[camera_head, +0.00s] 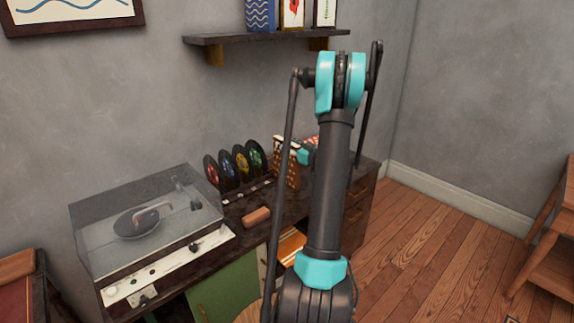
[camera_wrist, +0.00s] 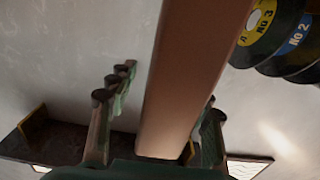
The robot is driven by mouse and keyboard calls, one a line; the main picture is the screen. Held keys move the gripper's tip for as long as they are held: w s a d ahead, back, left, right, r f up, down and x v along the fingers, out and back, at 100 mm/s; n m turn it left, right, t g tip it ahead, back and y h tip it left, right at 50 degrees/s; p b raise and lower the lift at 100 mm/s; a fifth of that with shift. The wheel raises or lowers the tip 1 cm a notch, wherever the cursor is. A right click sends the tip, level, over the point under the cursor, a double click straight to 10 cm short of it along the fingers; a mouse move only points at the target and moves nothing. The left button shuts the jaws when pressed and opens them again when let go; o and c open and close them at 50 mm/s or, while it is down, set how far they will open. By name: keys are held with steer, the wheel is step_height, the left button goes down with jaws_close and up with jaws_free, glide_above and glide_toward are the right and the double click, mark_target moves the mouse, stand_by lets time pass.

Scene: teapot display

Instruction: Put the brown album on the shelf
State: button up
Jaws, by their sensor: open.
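The brown album (camera_head: 285,168) stands upright on the dark desk in the head view, right of the record rack, its patterned face partly visible. My gripper (camera_head: 303,156) is beside it, mostly hidden by my arm. In the wrist view the brown album (camera_wrist: 185,75) appears edge-on as a long brown strip. It lies between the two open fingers of my gripper (camera_wrist: 163,95), nearer the right one; contact cannot be told. The wall shelf (camera_head: 210,38) is above the desk. It also shows in the wrist view (camera_wrist: 60,143), low in the picture.
Several albums (camera_head: 292,12) stand on the shelf's middle and right; its left end is bare. Several records (camera_head: 225,165) stand in a rack left of the brown album. A turntable (camera_head: 140,220) and a small brown block (camera_head: 257,216) are on the desk. Wooden furniture (camera_head: 550,250) stands far right.

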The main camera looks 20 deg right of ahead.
jaws_close()
stand_by(0.3)
stand_by(0.5)
